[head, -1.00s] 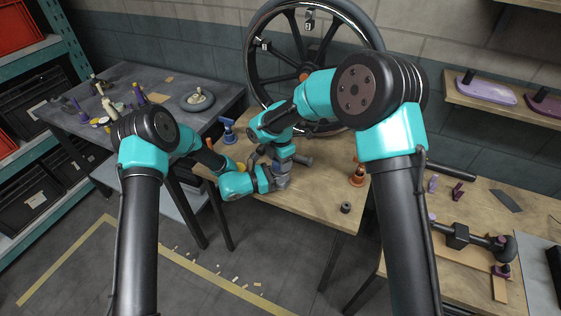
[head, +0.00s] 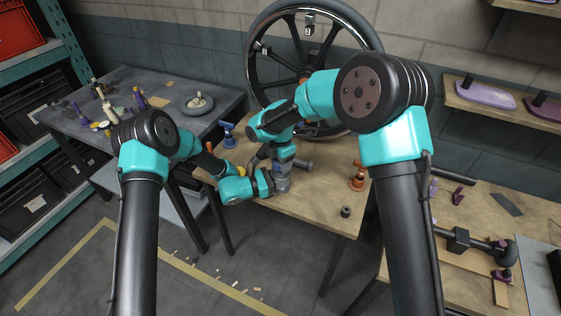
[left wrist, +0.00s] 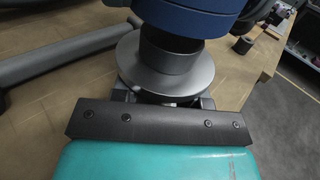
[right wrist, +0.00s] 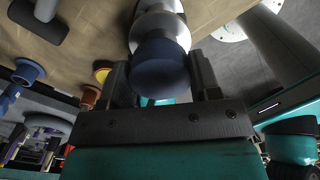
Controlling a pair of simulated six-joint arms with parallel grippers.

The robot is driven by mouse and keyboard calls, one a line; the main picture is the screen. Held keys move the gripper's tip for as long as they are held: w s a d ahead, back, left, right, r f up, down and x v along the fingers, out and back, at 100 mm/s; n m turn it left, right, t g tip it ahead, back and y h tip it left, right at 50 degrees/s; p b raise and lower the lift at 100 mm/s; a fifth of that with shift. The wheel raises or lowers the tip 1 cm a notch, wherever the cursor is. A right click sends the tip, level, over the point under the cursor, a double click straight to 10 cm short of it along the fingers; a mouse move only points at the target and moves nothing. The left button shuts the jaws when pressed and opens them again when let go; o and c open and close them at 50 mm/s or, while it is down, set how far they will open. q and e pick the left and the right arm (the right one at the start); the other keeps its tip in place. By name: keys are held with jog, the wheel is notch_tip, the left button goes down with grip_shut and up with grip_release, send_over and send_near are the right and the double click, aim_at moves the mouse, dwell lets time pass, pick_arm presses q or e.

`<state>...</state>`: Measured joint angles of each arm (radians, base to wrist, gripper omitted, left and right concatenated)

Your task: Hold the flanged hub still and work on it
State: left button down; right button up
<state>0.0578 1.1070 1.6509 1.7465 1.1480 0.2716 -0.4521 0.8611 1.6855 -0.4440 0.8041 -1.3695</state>
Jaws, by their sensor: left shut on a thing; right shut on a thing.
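The flanged hub (head: 282,184) stands at the front of the wooden bench, mostly hidden by my grippers. The left wrist view shows its round grey flange (left wrist: 165,72) with a dark shaft above. My left gripper (left wrist: 160,100) is shut on the hub below this flange; its fingertips are largely hidden. A dark blue round cap (right wrist: 160,70) sits on the hub's end, in line with it. My right gripper (right wrist: 160,82) is shut on this cap from above, one finger on each side. The cap also shows in the left wrist view (left wrist: 190,15).
A large spoked wheel (head: 312,60) stands behind the bench. A blue stand (head: 228,135), an orange-brown stand (head: 357,177) and a small dark ring (head: 346,212) are on the bench. A dark grey cylinder (head: 303,164) lies close right of the grippers. The bench's right front is mostly clear.

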jog(key=shift+r, duration=1.95)
pick_arm(q)
jog(key=c, duration=0.6)
grip_release()
jog(key=shift+o, duration=0.2)
jog(key=shift+a, duration=0.15)
jog(key=v, duration=1.1)
jog(key=shift+s+a, duration=0.2)
jog(key=shift+a, duration=0.1)
